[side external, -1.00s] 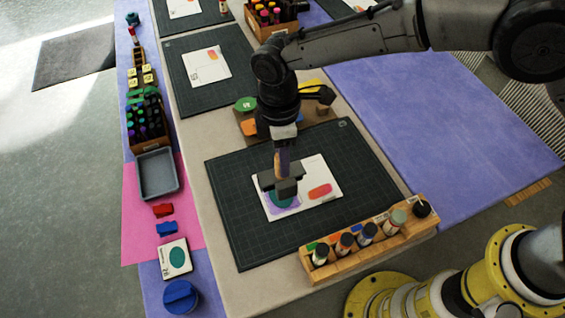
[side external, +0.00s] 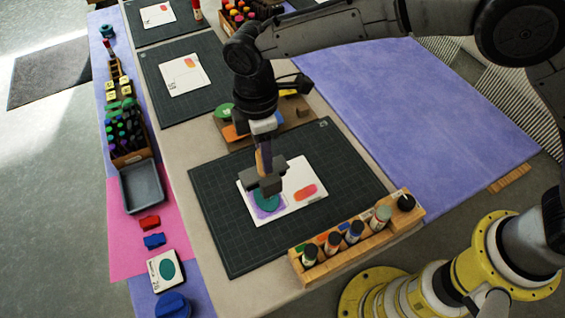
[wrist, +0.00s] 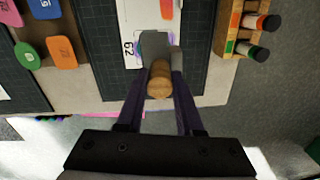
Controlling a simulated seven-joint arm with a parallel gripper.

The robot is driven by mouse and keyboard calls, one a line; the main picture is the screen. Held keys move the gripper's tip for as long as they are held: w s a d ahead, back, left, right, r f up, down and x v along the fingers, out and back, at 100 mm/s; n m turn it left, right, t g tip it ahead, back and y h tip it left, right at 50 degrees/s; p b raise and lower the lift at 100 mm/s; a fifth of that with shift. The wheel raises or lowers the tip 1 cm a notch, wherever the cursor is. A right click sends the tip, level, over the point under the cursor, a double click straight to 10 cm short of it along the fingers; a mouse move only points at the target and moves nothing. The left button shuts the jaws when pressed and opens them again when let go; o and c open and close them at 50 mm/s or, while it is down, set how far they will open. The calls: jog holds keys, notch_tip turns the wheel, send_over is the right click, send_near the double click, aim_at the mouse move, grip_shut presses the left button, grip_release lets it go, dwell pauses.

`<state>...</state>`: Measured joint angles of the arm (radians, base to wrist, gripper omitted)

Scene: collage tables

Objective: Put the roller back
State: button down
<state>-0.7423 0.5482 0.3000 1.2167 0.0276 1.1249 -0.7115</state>
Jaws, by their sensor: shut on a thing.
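My gripper (side external: 263,148) points down over the white card (side external: 312,176) on the near dark cutting mat (side external: 225,245). It is shut on the roller. The roller's wooden handle (wrist: 159,82) sits between the fingers in the wrist view, with its grey head (wrist: 155,43) beyond. In the side view the grey head (side external: 266,181) hangs over the card's left part, beside a teal round print (side external: 266,201) on a purple patch. I cannot tell whether the head touches the card. A red-orange print (side external: 305,192) is on the card's right.
A wooden rack (side external: 350,248) of several capped bottles stands along the mat's near right edge. A board with coloured pieces (side external: 290,112) lies behind the mat. At left are a grey tray (side external: 142,188), red and blue blocks, and a card with a teal oval (side external: 166,270).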

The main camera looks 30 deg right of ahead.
jog(key=shift+s+d+f+n, duration=0.2)
jog(key=shift+d+n, duration=0.1)
jog(key=shift+d, duration=0.3)
jog(key=shift+s+d+f+n, duration=0.1)
jog(key=shift+s+d+n, duration=0.15)
jog(key=shift+d, duration=0.3)
jog(key=d+r+m, duration=0.1)
jog(key=d+r, duration=0.2)
jog(key=d, duration=0.8)
jog(key=d+r+m, duration=0.1)
jog(key=d+r, duration=0.2)
jog(key=d, duration=0.8)
jog(key=w+a+f, duration=0.4)
jog(key=w+f, duration=0.8)
jog(key=w, duration=0.1)
jog(key=shift+f+t, duration=0.3)
jog(key=shift+f, duration=0.05)
